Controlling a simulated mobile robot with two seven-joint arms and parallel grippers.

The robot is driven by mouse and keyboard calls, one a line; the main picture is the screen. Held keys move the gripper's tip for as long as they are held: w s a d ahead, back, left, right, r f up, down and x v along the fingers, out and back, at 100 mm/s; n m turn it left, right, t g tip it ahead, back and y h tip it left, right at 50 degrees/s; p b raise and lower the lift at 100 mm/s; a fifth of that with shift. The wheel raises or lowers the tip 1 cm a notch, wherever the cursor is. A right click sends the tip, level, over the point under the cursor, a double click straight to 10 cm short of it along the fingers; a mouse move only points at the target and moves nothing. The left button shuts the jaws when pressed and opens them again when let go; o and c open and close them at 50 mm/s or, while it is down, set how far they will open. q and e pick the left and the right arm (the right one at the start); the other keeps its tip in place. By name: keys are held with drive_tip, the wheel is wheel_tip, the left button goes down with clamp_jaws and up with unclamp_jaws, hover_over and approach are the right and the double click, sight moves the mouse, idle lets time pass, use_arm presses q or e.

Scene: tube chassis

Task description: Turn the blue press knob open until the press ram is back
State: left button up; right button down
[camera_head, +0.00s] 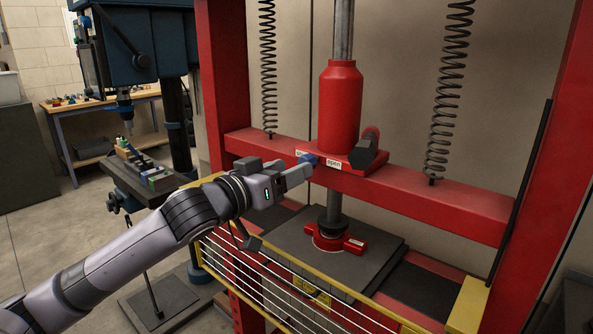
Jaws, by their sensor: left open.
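The blue press knob (308,159) sits on the red base plate of the jack, left of a white label reading "open" (333,165). Another label to its left is partly hidden by the knob. My left gripper (303,172) comes in from the left with its fingertips close to the knob; I cannot tell whether they touch it. The gripper is open. The red jack cylinder (340,108) stands upright on the red crossbeam. The press ram (334,204) reaches down below the beam to a red and black piece (330,238) on the dark press plate. My right gripper is not in view.
Red posts (222,75) and coil springs (267,70) flank the jack. A black lever socket (368,152) sticks out right of the knob. A yellow-railed wire guard (300,290) runs along the front. A drill press and a workbench (90,105) stand at left.

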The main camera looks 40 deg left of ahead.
use_arm(q)
drive_tip(key=shift+s+a, duration=0.15)
drive_tip(key=shift+s, duration=1.3)
